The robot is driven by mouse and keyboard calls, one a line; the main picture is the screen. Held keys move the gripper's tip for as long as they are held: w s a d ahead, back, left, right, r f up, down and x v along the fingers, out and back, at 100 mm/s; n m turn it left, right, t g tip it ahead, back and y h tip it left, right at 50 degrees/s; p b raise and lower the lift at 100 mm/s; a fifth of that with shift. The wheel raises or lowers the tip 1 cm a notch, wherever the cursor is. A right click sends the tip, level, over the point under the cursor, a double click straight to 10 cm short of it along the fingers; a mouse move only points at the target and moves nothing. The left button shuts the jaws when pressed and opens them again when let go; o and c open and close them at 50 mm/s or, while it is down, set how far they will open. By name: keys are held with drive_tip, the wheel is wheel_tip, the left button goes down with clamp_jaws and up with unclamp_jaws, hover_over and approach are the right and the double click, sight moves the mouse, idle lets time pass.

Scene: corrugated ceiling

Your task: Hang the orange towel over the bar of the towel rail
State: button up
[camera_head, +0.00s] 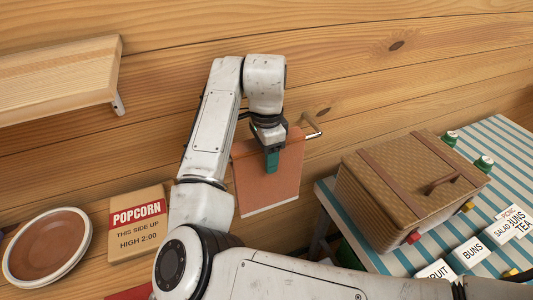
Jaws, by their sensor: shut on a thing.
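The orange towel (284,187) hangs flat and nearly upright in front of the wooden wall, with a pale hem along its lower edge. The metal towel rail (314,131) shows only at its right end, sticking out beside the towel's upper right corner. The rest of its bar is hidden by the towel and my arm, so I cannot tell whether the towel lies over it. My gripper (272,164), with green fingers, points down in front of the towel's upper middle and is shut on it.
A wicker hamper (385,190) stands on a striped table (335,202) at the right, with several label cards. A wooden shelf (55,80) is on the wall at upper left. A popcorn box (138,226) and a brown dish (48,247) are at lower left.

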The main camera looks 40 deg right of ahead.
drive_tip(key=o, duration=1.5)
drive_tip(key=shift+r, duration=0.1)
wheel_tip(320, 180, up, 11)
drive_tip(key=shift+f+p, duration=0.2)
drive_tip(key=shift+p, duration=0.1)
